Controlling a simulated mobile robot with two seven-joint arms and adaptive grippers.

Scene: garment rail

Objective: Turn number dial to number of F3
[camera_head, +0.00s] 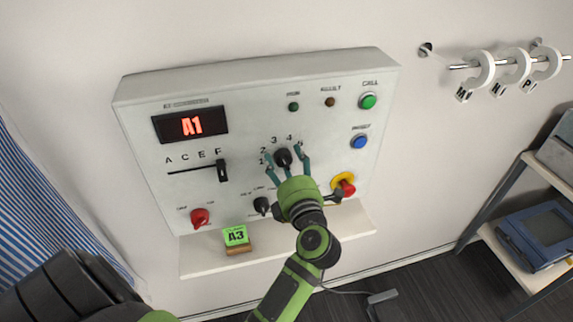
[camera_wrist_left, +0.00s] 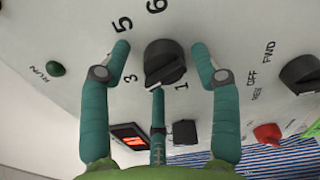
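The number dial (camera_head: 283,158) is a black knob on the white panel (camera_head: 200,258), with numbers around it. The red display (camera_head: 191,125) reads A1. The letter slider (camera_head: 222,170) stands below F. My right gripper is out of view.
A red knob (camera_head: 200,217), a black selector (camera_head: 262,205) and a red emergency button (camera_head: 347,187) are nearby. White rings (camera_head: 482,70) hang on a rail at upper right.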

